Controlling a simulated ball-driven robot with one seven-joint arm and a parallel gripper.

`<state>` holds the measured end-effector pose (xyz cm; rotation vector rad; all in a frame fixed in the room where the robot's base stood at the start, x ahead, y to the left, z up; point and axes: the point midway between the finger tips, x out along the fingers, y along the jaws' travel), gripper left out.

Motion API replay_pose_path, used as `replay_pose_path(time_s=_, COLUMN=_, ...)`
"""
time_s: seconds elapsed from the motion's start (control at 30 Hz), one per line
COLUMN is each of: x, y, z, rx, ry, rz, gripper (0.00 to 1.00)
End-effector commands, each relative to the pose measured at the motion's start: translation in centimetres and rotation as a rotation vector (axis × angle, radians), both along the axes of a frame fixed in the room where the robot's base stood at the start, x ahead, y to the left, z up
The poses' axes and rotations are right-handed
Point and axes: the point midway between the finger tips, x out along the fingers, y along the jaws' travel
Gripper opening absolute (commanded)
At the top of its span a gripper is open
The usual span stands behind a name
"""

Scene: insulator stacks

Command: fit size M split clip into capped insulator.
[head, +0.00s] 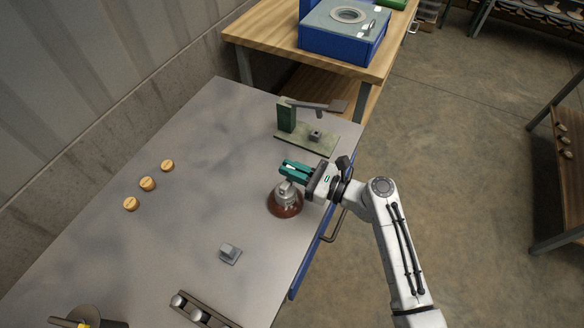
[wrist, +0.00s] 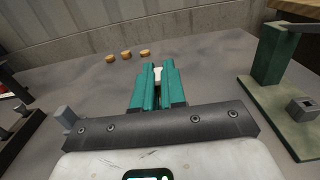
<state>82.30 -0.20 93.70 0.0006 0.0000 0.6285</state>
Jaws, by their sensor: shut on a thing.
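Most of the piece is hidden by the fingers. The capped insulator (head: 286,203) is a reddish-brown disc with a grey metal cap, standing on the table just below the fingers. The fingers overlap the top of the cap in the head view; I cannot tell whether clip and cap touch. The insulator is hidden in the wrist view.
A green lever fixture (head: 287,117) stands behind my gripper, also at right in the wrist view (wrist: 269,55). Several orange discs, one (head: 148,184) among them, lie at left. A grey block (head: 230,252) and a dark rack (head: 197,309) are nearer. The table's middle is clear.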

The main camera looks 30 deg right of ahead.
Motion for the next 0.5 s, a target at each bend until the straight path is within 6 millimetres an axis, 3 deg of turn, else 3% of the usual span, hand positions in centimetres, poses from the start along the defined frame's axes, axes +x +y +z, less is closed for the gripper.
replay_pose_path(time_s=0.5, x=0.0, y=0.0, z=-1.2, rx=0.001, ry=0.000, rz=0.000, gripper=0.00)
